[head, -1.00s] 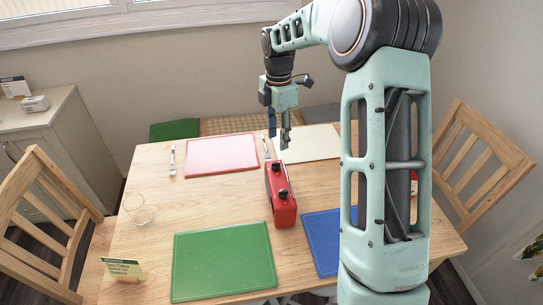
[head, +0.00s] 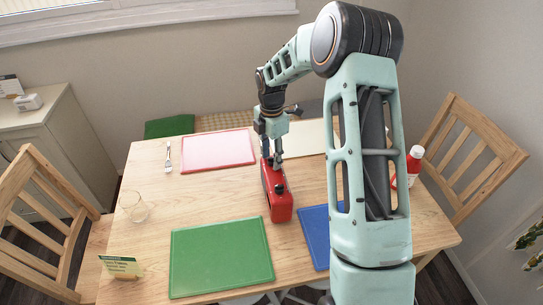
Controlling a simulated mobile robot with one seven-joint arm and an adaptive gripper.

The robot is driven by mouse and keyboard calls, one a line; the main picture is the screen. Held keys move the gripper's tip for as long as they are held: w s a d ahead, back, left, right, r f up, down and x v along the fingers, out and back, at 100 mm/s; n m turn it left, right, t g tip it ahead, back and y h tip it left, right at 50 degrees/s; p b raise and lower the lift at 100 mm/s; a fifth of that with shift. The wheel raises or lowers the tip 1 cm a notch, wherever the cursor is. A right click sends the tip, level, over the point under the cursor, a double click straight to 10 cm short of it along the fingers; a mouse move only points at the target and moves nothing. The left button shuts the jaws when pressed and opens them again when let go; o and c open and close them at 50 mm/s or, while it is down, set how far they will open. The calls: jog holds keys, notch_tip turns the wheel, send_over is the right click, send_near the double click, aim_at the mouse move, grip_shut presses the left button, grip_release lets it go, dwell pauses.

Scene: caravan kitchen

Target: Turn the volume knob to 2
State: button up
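A red radio-like box (head: 281,206) stands on the wooden table, with dark knobs on its top face. One dark knob (head: 280,188) shows near the middle of the top. My gripper (head: 274,162) points down over the far end of the box, at or very near another knob there, which its fingers mostly hide. I cannot tell whether the fingers touch it, or whether they are open or shut. The knob markings are too small to read.
A green mat (head: 220,258) and a blue mat (head: 315,232) lie at the front, a pink mat (head: 217,150) and a cream mat (head: 305,138) at the back. A glass (head: 134,208), a card (head: 121,267) and a red bottle (head: 414,164) stand on the table. Chairs flank it.

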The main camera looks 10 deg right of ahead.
jog(key=shift+c, duration=0.4)
grip_shut()
